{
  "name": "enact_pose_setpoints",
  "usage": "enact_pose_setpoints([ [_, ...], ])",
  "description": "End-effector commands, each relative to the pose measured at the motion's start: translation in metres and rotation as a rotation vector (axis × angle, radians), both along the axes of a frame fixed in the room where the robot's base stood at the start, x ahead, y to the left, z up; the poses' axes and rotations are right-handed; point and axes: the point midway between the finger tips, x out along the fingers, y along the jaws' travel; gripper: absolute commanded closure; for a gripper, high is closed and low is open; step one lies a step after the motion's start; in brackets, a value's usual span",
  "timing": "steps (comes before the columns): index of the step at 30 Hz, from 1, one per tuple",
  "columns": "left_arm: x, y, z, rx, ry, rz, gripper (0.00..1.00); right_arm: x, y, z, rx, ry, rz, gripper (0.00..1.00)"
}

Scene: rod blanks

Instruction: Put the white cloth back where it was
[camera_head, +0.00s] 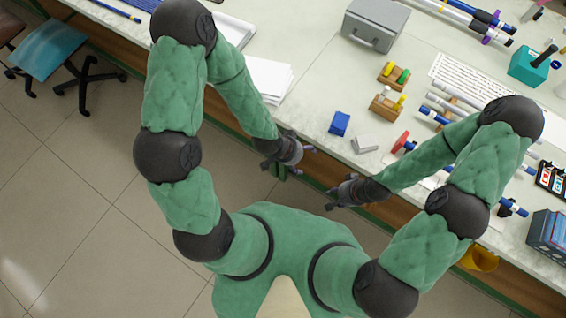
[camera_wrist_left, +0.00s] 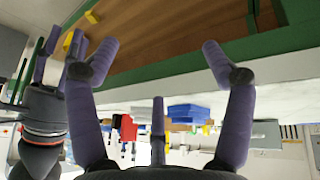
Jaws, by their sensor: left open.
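A small folded white cloth (camera_head: 365,143) lies on the pale bench near its front edge, just right of a folded blue cloth (camera_head: 340,123). My left gripper (camera_head: 304,149) is at the bench's front edge, left of both cloths and apart from them. In the left wrist view its fingers (camera_wrist_left: 160,58) are spread with nothing between them. My right gripper (camera_head: 332,192) is in front of the bench edge, nearer my body than the white cloth.
The bench (camera_head: 320,80) holds a grey box (camera_head: 375,25), white paper (camera_head: 268,78), wooden blocks with coloured pegs (camera_head: 387,107), several rods and a teal block (camera_head: 529,65). Bare bench top lies left of the blue cloth. A blue chair (camera_head: 47,48) stands on the floor at the upper left.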

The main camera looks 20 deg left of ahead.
Motion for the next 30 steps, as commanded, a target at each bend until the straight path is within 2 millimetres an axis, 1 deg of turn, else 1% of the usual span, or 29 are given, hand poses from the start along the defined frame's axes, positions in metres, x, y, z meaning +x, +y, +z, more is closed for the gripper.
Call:
enact_pose_setpoints([
  [1,-0.008,0.007,-0.013,-0.008,0.061,0.061,0.18,0.0,0.0,0.0,0.0,0.0,0.0,0.6],
  [6,-0.034,0.026,-0.049,-0.031,0.245,0.274,0.18,0.0,0.0,0.0,0.0,0.0,0.0,0.6],
  [9,-0.049,0.033,-0.065,-0.041,0.332,0.377,0.18,0.0,0.0,0.0,0.0,0.0,0.0,0.6],
  [12,-0.061,0.037,-0.076,-0.046,0.394,0.453,0.18,0.0,0.0,0.0,0.0,0.0,0.0,0.6],
  [15,-0.067,0.039,-0.082,-0.05,0.428,0.496,0.18,0.0,0.0,0.0,0.0,0.0,0.0,0.6],
  [18,-0.07,0.04,-0.084,-0.05,0.441,0.512,0.18,0.0,0.0,0.0,0.0,0.0,0.0,0.6],
  [30,-0.069,0.04,-0.084,-0.05,0.44,0.512,0.18,0.0,0.0,0.0,0.0,0.0,0.0,0.6],
])
